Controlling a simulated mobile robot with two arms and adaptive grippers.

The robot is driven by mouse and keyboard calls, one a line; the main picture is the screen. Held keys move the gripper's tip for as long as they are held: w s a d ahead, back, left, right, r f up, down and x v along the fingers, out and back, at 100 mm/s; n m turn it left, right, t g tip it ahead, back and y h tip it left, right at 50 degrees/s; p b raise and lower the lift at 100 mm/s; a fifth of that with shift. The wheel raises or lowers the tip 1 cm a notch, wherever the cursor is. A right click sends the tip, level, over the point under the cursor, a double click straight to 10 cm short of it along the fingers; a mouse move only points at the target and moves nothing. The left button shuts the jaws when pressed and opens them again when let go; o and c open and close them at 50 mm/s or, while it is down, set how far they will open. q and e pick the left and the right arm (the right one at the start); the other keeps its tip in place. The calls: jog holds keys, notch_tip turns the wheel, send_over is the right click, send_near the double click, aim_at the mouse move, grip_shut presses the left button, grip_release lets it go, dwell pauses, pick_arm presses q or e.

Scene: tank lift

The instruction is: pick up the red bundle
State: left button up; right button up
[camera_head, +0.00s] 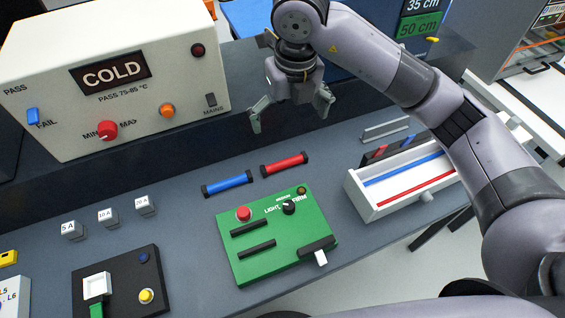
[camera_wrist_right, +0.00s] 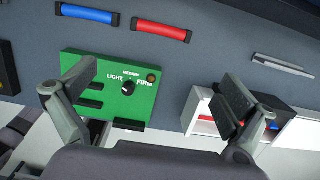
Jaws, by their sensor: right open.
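The red bundle (camera_head: 284,164) is a short red cylinder with black ends, lying on the grey bench just behind the green board. It also shows near the top of the right wrist view (camera_wrist_right: 161,30), not between the fingers. My right gripper (camera_head: 290,112) is open and empty, with its fingers spread. In the head view it appears above and behind the red bundle, apart from it. In the right wrist view my right gripper (camera_wrist_right: 158,88) has both fingers wide apart, with the green board showing between them. My left gripper is not in view.
A similar blue bundle (camera_head: 228,183) lies left of the red one. The green board (camera_head: 280,240) with a knob and slots is in front. A white drawer (camera_head: 372,210) with blue and red strips is at right. A cream "COLD" box (camera_head: 120,100) stands at back left.

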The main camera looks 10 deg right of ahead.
jog(key=p, duration=0.3)
send_over(284, 161)
jog(key=s, duration=0.1)
jog(key=f, duration=1.2)
jog(key=shift+s+f, duration=0.1)
jog(key=shift+s, duration=0.1)
jog(key=shift+f+p, duration=0.45)
jog(key=shift+f, duration=0.05)
jog(key=f, duration=0.1)
jog(key=w+f+p, duration=0.1)
jog(key=f, duration=0.1)
jog(key=shift+f, duration=0.65)
jog(key=shift+c, duration=0.2)
jog(key=c, duration=1)
jog(key=shift+r, duration=0.1)
jog(key=shift+c, duration=0.2)
